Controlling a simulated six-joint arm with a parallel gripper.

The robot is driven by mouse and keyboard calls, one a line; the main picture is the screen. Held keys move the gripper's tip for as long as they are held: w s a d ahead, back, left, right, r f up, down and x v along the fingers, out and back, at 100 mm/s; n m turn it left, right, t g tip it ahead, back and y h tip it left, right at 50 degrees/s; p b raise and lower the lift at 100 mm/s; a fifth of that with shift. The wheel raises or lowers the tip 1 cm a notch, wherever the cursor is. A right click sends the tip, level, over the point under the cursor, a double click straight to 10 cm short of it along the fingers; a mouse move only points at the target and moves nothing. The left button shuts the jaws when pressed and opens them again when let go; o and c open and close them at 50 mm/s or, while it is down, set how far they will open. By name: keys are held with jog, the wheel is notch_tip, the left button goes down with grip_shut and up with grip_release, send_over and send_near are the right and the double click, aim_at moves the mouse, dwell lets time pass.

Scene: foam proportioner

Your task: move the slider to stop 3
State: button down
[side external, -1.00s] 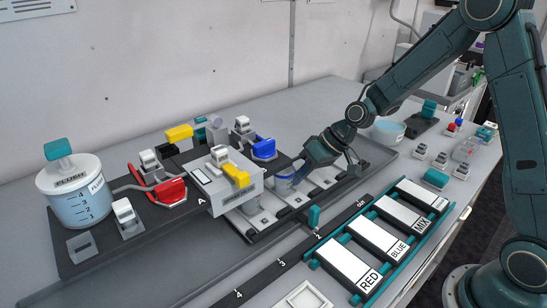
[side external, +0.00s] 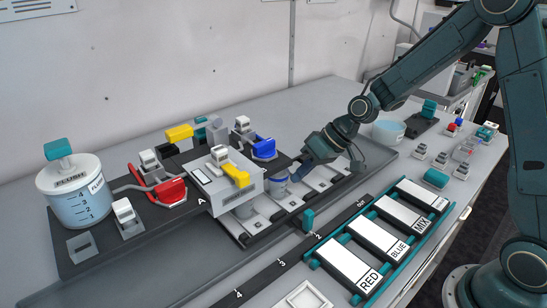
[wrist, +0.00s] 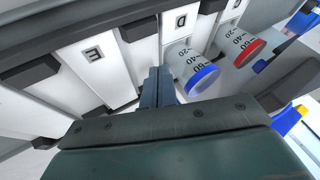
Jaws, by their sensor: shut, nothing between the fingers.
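The slider (side external: 316,178) is a low carriage with pale lanes and dark end blocks, beside the numbered strip. Its teal upright tab (side external: 308,219) stands near the printed 2, on the side of the 3 (side external: 281,262); its exact alignment is unclear. A blue-rimmed measuring cylinder (side external: 278,187) stands on the slider and also shows in the wrist view (wrist: 202,82). My gripper (side external: 294,175) is shut and empty, low over the slider, just right of that cylinder. In the wrist view its fingers (wrist: 158,85) sit beside lane D; contact is unclear.
A grey dispenser housing (side external: 230,193) marked A overhangs the slider's left end. Red, yellow and blue levers stand behind. A teal-railed rack (side external: 318,266) with labelled plates lies in front of the strip. A flush tank (side external: 77,195) is at far left.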

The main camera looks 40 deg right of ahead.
jog(key=v, duration=0.7)
jog(key=shift+r, duration=0.35)
jog(key=shift+s+d, duration=0.15)
jog(key=shift+d, duration=0.1)
send_near(317, 175)
jog(key=d+r, duration=0.1)
jog(key=s+d+r, duration=0.1)
jog(key=d, duration=0.1)
jog(key=shift+r, duration=0.35)
jog(key=shift+f, duration=0.1)
jog(key=shift+x, duration=4.85)
